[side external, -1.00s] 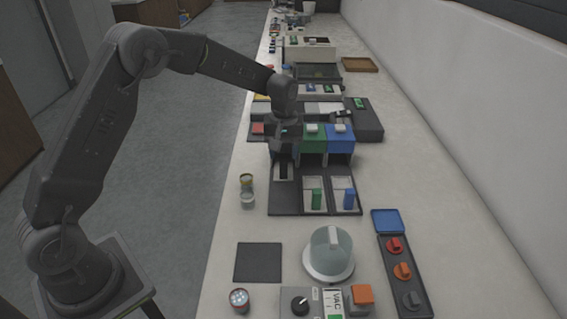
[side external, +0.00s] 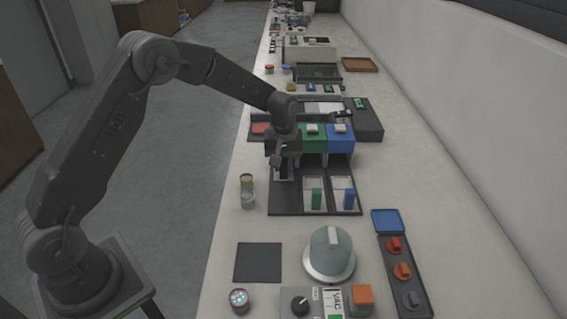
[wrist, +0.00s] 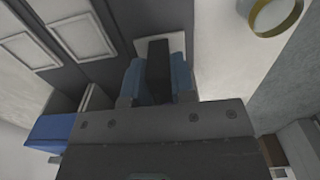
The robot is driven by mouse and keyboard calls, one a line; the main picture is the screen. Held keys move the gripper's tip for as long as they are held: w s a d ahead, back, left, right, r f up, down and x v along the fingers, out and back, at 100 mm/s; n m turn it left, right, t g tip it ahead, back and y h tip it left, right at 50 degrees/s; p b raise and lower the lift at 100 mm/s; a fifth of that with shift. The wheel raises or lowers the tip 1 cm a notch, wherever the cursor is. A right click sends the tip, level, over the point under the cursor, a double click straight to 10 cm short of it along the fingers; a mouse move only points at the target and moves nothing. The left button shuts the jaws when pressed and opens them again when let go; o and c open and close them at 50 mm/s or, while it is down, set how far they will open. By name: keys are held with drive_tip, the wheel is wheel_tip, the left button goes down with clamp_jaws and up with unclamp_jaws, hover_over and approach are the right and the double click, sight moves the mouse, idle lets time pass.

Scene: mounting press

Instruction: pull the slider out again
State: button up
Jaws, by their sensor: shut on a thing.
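My gripper (side external: 283,160) is low in front of the leftmost bay of the mounting press (side external: 313,137). In the wrist view, the blue-padded fingers of my gripper (wrist: 158,80) are shut on the upright black handle of the slider (wrist: 158,60), one finger on each side. The slider's light plate (wrist: 176,44) shows beside the handle. In the side view my gripper mostly hides this slider. Two other sliders, with a green handle (side external: 316,197) and a blue handle (side external: 349,197), stand out in front of the green and blue bays.
A small jar (side external: 247,200) stands just left of the dark slider base (side external: 285,210). A dark square mat (side external: 258,262), a grey dome (side external: 329,252) and a tray of coloured knobs (side external: 405,275) lie nearer the camera. The bench between base and mat is clear.

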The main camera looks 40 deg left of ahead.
clamp_jaws()
drive_tip(key=s+d, duration=0.8)
drive_tip(key=shift+s+d, duration=0.2)
drive_tip(key=shift+d, duration=0.05)
drive_tip(key=o, duration=0.6)
unclamp_jaws()
drive_tip(key=shift+o, duration=0.2)
wheel_tip(320, 180, up, 14)
